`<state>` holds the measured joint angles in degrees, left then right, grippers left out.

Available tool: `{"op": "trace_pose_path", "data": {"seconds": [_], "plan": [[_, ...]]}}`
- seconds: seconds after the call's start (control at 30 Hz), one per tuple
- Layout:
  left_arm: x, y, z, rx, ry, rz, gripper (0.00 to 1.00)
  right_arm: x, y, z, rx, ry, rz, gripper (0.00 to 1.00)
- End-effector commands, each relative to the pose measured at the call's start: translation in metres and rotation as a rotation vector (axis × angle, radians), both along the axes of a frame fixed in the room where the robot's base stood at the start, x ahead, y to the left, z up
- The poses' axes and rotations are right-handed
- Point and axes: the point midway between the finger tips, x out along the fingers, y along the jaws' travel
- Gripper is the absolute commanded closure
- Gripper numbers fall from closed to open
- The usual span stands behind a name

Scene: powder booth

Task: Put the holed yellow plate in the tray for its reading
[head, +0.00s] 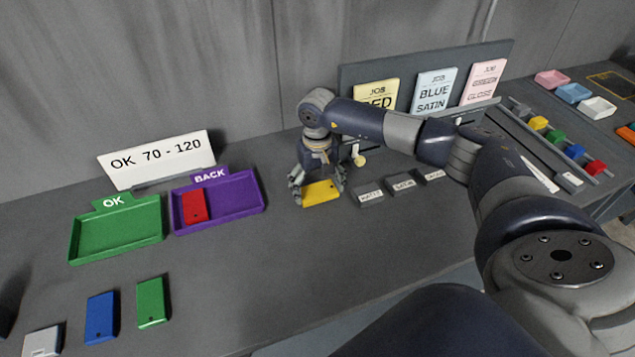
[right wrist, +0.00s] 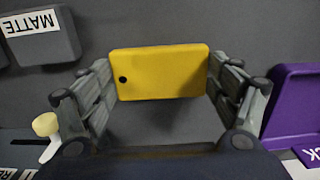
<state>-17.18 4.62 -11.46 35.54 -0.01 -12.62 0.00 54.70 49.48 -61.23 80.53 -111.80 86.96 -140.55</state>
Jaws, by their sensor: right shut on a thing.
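The holed yellow plate (head: 321,195) is between the fingers of my right gripper (head: 316,188), which is shut on it by its two ends. The right wrist view shows the plate (right wrist: 165,74) with its dark hole at the left end. It is at or just above the grey table; I cannot tell if it touches. The green OK tray (head: 116,243) is at the left and empty. The purple BACK tray (head: 245,206), between it and my gripper, holds a red plate (head: 194,206). A sign (head: 156,158) behind them reads "OK 70 - 120". My left gripper is not seen.
White (head: 42,342), blue (head: 101,317) and green (head: 151,302) plates lie at the front left. Several dark labelled blocks (head: 367,194) stand right of my gripper, before a board of job cards (head: 432,91). The table between the purple tray and my gripper is clear.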

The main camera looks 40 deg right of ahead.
Motion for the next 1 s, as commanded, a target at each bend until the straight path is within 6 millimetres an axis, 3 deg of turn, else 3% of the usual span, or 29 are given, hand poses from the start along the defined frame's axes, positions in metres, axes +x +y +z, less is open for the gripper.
{"op": "trace_pose_path", "data": {"seconds": [0.4,0.43,0.5,1.0], "plan": [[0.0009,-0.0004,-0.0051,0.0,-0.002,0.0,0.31,0.0004,0.0001,-0.0068,0.001,-0.002,0.0,0.46],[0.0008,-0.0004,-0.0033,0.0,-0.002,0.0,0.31,0.0001,0.0001,-0.0053,0.001,-0.001,0.0,0.1],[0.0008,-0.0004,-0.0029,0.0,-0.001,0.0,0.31,0.0001,0.0001,-0.005,0.0,-0.001,0.0,0.0],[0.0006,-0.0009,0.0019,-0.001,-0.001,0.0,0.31,0.0001,0.0001,-0.0005,0.001,-0.001,0.0,0.0]]}}
